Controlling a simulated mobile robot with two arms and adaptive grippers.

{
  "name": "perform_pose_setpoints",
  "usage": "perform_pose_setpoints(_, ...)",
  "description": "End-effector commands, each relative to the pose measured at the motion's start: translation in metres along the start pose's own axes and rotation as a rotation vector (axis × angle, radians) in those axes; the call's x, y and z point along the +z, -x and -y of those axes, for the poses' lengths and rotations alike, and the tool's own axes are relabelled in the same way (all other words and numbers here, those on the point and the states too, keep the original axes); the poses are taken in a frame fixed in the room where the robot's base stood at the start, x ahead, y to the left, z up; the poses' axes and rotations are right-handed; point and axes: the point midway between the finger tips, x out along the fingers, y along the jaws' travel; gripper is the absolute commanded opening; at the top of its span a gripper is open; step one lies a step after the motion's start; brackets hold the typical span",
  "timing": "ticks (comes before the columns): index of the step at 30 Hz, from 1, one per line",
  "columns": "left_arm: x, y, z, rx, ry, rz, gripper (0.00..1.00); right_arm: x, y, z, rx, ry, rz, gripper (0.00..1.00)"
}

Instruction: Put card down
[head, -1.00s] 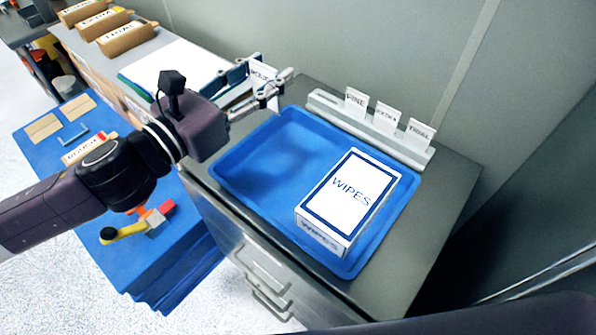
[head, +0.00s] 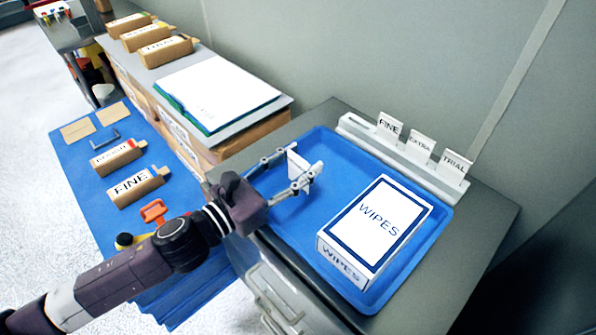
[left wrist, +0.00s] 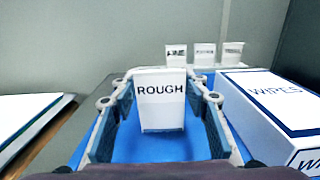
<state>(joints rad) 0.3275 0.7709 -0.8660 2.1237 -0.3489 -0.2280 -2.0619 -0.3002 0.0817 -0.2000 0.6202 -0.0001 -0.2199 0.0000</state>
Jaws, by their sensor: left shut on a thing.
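My left gripper (head: 298,176) is shut on a white card (head: 296,162). In the left wrist view the card (left wrist: 161,112) stands upright between the fingers and reads ROUGH. The gripper holds it over the left part of the blue tray (head: 262,228); I cannot tell how high above the tray floor. A pale card rack (head: 400,160) stands behind the tray with upright cards FINE (head: 388,127), EXTRA (head: 420,147) and TRIAL (head: 454,167). The rack's left end, with a dark slot, holds no card. My right gripper is not in view.
A WIPES box (head: 375,232) fills the tray's right part. A white sheet on a green-edged board (head: 217,92) lies at left. Labelled brown boxes (head: 135,187) stand on the blue table and the grey shelf. A wall rises behind the rack.

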Motion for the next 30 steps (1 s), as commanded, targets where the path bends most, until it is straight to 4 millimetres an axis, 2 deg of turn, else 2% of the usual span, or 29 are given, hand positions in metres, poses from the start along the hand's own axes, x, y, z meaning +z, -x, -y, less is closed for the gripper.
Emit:
perform_pose_setpoints(1, -0.012, 0.000, 0.000, 0.002, 0.006, -0.003, 0.21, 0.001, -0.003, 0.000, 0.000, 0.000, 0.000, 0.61)
perform_pose_setpoints(4, -0.021, 0.000, 0.000, 0.001, 0.004, -0.002, 0.21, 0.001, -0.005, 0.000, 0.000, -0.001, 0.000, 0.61)
perform_pose_setpoints(16, -0.026, 0.000, 0.000, 0.000, 0.000, -0.001, 0.21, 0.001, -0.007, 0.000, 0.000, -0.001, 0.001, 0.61)
perform_pose_setpoints(17, -0.026, 0.000, 0.000, 0.001, 0.000, -0.001, 0.43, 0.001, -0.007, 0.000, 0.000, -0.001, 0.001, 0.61)
perform_pose_setpoints(21, -0.025, 0.000, 0.000, 0.001, 0.000, -0.001, 0.58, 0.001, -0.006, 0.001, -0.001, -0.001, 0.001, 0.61)
perform_pose_setpoints(30, -0.024, 0.000, 0.000, 0.001, 0.001, -0.001, 0.59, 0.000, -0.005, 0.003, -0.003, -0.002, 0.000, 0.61)
